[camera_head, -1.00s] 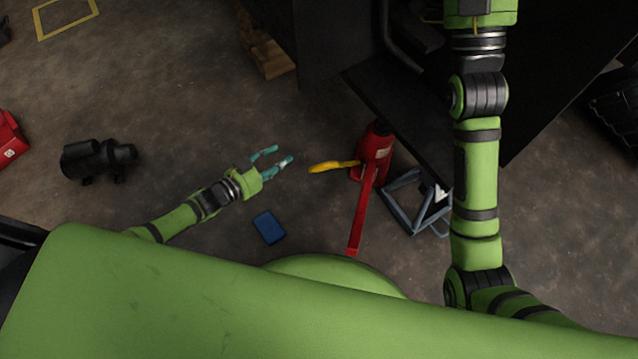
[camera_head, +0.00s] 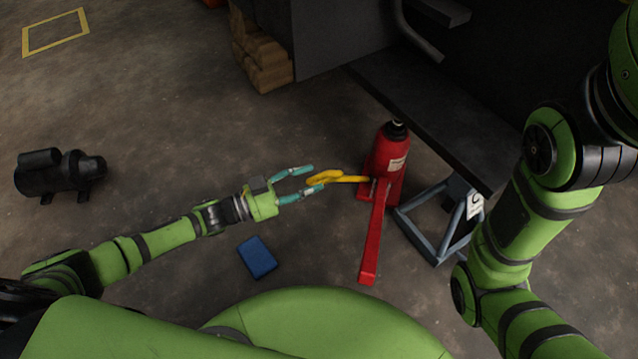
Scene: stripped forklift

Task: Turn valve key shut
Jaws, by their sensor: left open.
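The yellow valve key (camera_head: 346,179) sticks out to the left from the base of a red bottle jack (camera_head: 387,155). Its looped left end lies at the fingertips of my left gripper (camera_head: 318,178). The left gripper has teal fingers, spread apart, one above and one below the end of the key. I cannot tell whether the fingers touch it. The jack's long red handle (camera_head: 373,235) points down toward my base. My right arm shows at the right, but its gripper is out of view.
A grey metal stand (camera_head: 432,232) is right of the jack, under a dark forklift plate (camera_head: 440,125). A blue box (camera_head: 257,257) lies on the floor below my left arm. A black motor-like unit (camera_head: 58,174) is at the left. Wooden blocks (camera_head: 262,58) are at the back.

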